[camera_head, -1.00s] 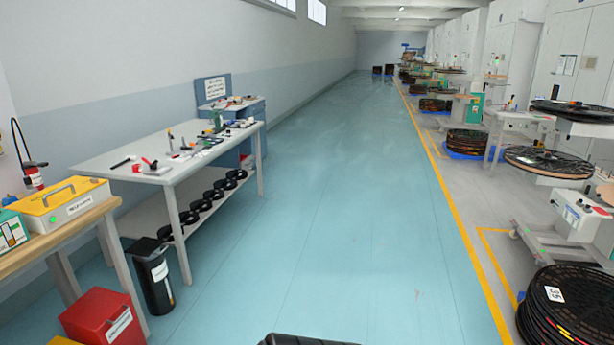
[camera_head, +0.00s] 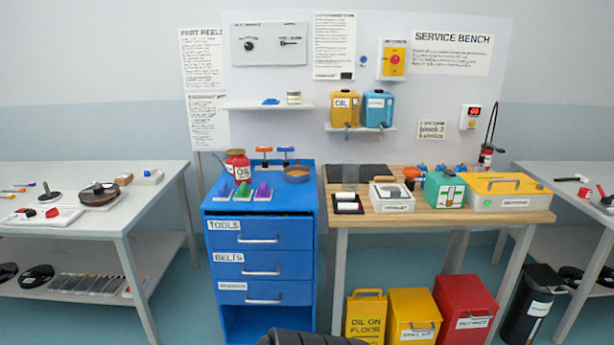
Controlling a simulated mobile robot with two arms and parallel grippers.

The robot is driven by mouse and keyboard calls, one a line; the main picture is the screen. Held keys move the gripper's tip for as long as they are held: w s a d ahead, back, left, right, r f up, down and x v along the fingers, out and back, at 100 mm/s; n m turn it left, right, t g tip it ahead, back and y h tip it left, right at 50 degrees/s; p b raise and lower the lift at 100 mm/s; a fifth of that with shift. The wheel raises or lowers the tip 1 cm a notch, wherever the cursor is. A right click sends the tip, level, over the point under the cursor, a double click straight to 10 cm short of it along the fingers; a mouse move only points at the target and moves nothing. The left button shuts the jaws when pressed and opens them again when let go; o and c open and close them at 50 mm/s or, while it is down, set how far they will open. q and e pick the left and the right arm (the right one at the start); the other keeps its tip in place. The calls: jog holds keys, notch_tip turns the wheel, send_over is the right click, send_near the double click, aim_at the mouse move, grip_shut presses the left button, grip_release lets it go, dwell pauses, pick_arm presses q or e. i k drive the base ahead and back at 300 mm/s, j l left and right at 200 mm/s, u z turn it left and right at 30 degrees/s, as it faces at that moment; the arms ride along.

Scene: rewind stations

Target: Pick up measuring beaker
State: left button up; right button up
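I cannot clearly make out a measuring beaker. A small pale, clear-looking cylinder (camera_head: 294,97) stands on the left wall shelf and could be it. Neither of my grippers is in view.
A blue drawer cabinet (camera_head: 260,240) stands left of the wooden bench (camera_head: 480,217). The bench holds a green box (camera_head: 444,190) and a yellow case (camera_head: 505,190). Yellow and red bins (camera_head: 466,305) stand below. Grey tables flank both sides.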

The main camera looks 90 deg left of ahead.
aim_at(350, 171)
jog(key=u, duration=2.5)
jog(key=i+l, duration=0.35)
jog(key=i, duration=0.15)
jog(key=i+l, duration=0.3)
jog(key=i, duration=0.2)
